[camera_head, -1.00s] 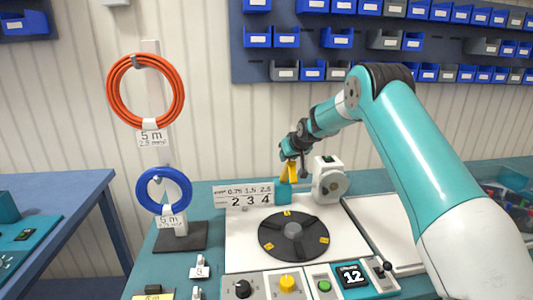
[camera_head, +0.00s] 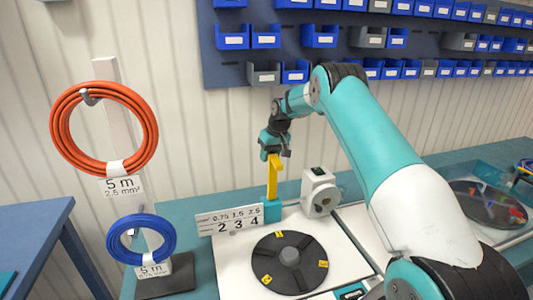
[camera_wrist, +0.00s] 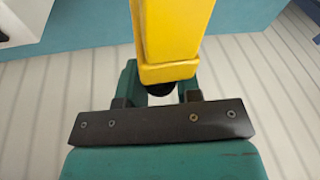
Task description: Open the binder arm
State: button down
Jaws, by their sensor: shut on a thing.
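The yellow binder arm (camera_head: 272,181) stands close to upright on its teal base (camera_head: 272,211), behind the black turntable (camera_head: 290,272). My gripper (camera_head: 273,155) is at the arm's top end, shut on it. In the wrist view the binder arm (camera_wrist: 172,35) runs away from my gripper (camera_wrist: 160,92), its near end between the two teal fingers. The finger contact is partly hidden by the dark gripper bar.
A number plate (camera_head: 230,221) and a white device (camera_head: 319,192) flank the base. An orange coil (camera_head: 65,150) and a blue coil (camera_head: 121,252) hang on a stand at left. Blue bins (camera_head: 320,36) line the wall.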

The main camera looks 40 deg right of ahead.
jog(key=shift+w+d, duration=0.1)
jog(key=shift+w, duration=0.1)
jog(key=c, duration=0.8)
grip_release()
jog(key=shift+f, duration=0.1)
jog(key=b+v, duration=0.2)
jog(key=v, duration=1.5)
jog(key=shift+s+r, duration=0.1)
jog(key=shift+r, duration=0.15)
